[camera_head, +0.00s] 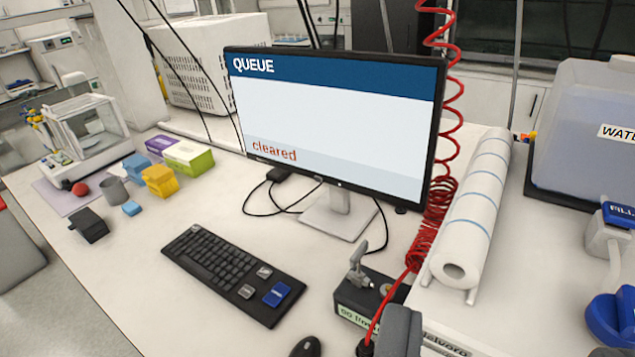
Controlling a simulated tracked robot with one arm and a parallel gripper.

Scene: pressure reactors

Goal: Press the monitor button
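The monitor (335,125) stands on a light grey stand on the white bench, in the upper middle of the view. Its screen is lit and reads "QUEUE" on a blue band, with "cleared" in red lower down. The lower bezel is dark, and I cannot make out a button on it for certain. My gripper cannot be made out in this view. A dark grey rounded piece (400,332) cuts into the bottom edge, and I cannot tell what it belongs to.
A black keyboard (232,272) with a blue key and a mouse (306,347) lie before the monitor. A switch box (370,297), red coiled hose (430,220) and paper roll (474,215) stand right of them. Small boxes (188,157) stand left.

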